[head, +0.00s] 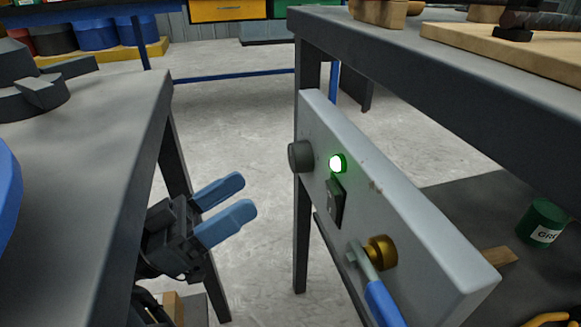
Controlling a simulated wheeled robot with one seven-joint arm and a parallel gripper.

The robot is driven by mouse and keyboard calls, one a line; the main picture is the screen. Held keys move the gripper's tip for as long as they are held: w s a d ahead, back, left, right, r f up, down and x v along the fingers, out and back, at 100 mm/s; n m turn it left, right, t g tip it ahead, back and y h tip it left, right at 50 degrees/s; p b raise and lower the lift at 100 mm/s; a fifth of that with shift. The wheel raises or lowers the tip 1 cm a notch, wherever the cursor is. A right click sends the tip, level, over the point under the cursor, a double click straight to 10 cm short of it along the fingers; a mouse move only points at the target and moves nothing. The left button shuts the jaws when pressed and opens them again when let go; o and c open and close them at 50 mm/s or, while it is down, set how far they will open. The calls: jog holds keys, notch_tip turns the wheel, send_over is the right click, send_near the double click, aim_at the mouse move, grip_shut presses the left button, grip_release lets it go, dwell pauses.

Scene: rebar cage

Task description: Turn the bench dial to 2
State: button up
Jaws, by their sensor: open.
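A grey control panel (400,215) is fixed to the side of the right-hand bench. A dark grey round knob (301,156), which looks like the dial, sticks out at its far left end. Its number marks and pointer cannot be read from here. My gripper (244,196) has blue fingers and is open and empty. It is to the left of the panel and lower in the picture than the knob, apart from it, with its fingers pointing right toward the panel.
The panel also carries a lit green lamp (338,163), a black switch (336,201) and a brass fitting (381,252) with a blue-handled lever (383,304). A grey table (85,150) stands at left. Bare floor (245,120) lies between.

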aim_at(291, 163)
jog(key=shift+b+x, duration=0.85)
jog(key=shift+x, duration=3)
jog(key=c, duration=1)
